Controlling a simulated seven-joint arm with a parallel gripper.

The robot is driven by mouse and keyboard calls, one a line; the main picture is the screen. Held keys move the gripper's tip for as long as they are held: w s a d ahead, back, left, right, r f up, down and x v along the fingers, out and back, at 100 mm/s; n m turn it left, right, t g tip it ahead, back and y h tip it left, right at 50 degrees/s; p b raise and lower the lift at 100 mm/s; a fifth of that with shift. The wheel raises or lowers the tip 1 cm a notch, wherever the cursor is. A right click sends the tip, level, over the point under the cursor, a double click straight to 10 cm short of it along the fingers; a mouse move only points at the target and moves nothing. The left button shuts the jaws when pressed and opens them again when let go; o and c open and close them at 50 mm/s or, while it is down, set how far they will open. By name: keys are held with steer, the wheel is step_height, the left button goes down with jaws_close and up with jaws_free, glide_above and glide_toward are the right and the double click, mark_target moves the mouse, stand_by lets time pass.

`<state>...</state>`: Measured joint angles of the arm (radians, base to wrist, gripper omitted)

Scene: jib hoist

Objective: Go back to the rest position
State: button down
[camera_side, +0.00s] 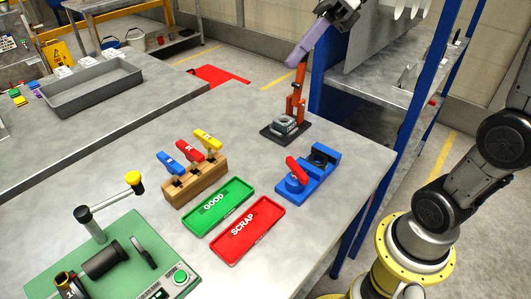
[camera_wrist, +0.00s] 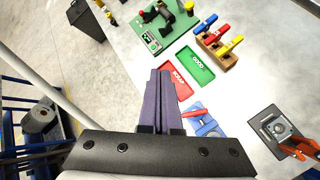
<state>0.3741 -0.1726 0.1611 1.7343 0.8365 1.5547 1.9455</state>
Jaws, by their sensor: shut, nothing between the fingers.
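My gripper (camera_side: 292,64) is at the top of the side view, with its long purple fingers pointing down and left. The fingers are together and hold nothing; they also show shut in the wrist view (camera_wrist: 160,73). In the side picture the fingertips overlap the top of the orange jib hoist (camera_side: 297,92); I cannot tell the gap in depth. The hoist stands upright on a dark base (camera_side: 270,134) with a grey metal block (camera_side: 285,125) on it. In the wrist view the hoist (camera_wrist: 302,146) is at the right edge, away from my fingers.
The table holds a blue fixture (camera_side: 318,165) with a red handle, a green GOOD tray (camera_side: 232,190), a red SCRAP tray (camera_side: 262,213), a wooden rack (camera_side: 200,182) with coloured-handled tools, and a green bench device (camera_side: 125,235). A blue-post shelf (camera_side: 345,85) stands behind the hoist.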

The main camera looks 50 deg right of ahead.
steer(key=s+a+f+n+h, duration=0.3)
steer(key=s+n, duration=0.3)
steer(key=s, duration=0.2)
steer(key=s+d+f+n+t+h, duration=0.1)
steer(key=s+d+f+n+h, duration=0.2)
steer(key=n, duration=0.7)
steer(key=s+d+f+n+t+h, duration=0.2)
steer(key=d+f+n, duration=0.3)
steer(key=n, duration=0.6)
step_height(320, 180, down, 2)
steer(key=shift+s+d+f+h, duration=0.25)
steer(key=shift+s+h, duration=0.35)
steer(key=shift+s, duration=0.15)
